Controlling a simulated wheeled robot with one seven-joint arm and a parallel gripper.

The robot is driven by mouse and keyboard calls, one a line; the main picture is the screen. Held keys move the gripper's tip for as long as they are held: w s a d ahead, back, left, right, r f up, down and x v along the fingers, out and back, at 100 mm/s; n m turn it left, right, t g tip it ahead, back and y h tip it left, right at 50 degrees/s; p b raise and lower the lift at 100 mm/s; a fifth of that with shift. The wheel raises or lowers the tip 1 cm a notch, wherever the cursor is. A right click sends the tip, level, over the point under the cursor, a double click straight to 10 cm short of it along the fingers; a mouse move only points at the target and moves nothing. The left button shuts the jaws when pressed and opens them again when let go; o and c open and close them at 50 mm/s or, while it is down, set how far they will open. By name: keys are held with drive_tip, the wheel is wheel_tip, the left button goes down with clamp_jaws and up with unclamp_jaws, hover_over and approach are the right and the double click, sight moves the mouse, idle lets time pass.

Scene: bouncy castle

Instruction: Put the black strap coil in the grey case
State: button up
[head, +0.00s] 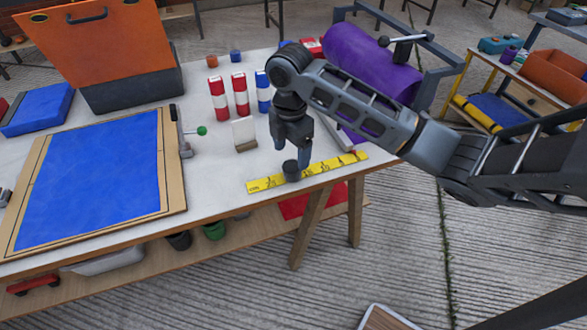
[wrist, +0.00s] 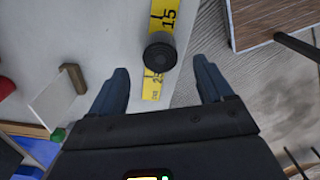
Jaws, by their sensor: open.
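The black strap coil (head: 291,171) is a small dark round coil at the front edge of the white table, on a yellow ruler strip. It also shows in the wrist view (wrist: 160,52), near the top centre, ahead of the gap between my fingers. My gripper (head: 293,156) points down just above the coil in the head view. In the wrist view my gripper (wrist: 161,68) is open and empty, with its fingers wide apart. The grey case (head: 135,92) stands at the back left of the table, with a large orange panel raised above it. Its inside is hidden.
A blue panel in a wooden frame (head: 95,180) covers the table's left part, with a green-knobbed clamp (head: 186,135) beside it. A white block (head: 244,133) and red-and-white cylinders (head: 217,98) stand left of my gripper. A purple roll (head: 370,62) lies behind my arm.

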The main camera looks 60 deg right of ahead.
sight(291, 166)
wheel_tip(291, 166, down, 6)
drive_tip(key=shift+s+a+r+p, duration=0.1)
drive_tip(key=shift+p, duration=0.3)
drive_tip(key=c, duration=1.3)
drive_tip(key=shift+o, duration=0.2)
